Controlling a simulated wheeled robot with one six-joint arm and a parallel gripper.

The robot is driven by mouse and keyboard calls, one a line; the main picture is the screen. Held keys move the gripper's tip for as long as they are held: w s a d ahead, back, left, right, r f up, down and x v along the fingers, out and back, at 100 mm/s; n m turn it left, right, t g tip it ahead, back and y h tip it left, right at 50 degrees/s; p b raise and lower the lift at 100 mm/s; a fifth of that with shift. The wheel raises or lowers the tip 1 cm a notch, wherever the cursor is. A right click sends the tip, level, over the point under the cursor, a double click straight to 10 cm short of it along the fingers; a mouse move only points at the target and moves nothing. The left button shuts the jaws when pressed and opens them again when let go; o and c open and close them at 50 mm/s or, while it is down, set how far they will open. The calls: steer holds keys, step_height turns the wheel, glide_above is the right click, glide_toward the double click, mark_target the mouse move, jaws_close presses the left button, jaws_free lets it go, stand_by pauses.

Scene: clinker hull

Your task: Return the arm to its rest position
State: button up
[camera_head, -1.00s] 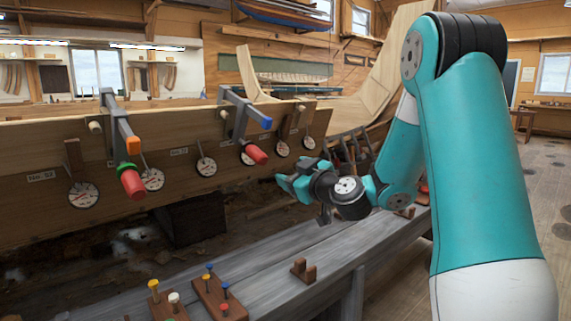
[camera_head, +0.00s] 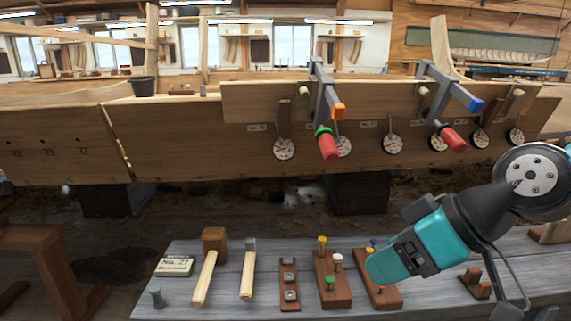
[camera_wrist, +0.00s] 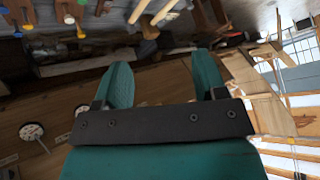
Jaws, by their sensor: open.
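My gripper (camera_head: 385,265) is teal and hangs over the right part of the grey bench in the head view, in front of a peg block. In the wrist view my gripper (camera_wrist: 163,85) shows two teal fingers spread apart with nothing between them. My arm reaches in from the right edge of the head view. The gripper partly hides the right-hand peg block (camera_head: 388,298).
On the bench (camera_head: 215,305) lie a mallet (camera_head: 208,270), a hammer (camera_head: 248,268), a number plate (camera_head: 175,266) and a peg block (camera_head: 330,280). Behind, two clamps (camera_head: 322,100) (camera_head: 440,95) grip a plank (camera_head: 250,100) on the hull, with several round dials below.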

steer(key=s+f+m+g+h, duration=0.1)
steer(key=s+g+h, duration=0.25)
steer(key=s, duration=0.75)
step_height(320, 180, up, 29)
steer(key=p, duration=2.9)
steer(key=shift+d+r+m+p, duration=0.2)
steer(key=shift+d+m+p, duration=0.05)
steer(key=shift+m+p, duration=0.1)
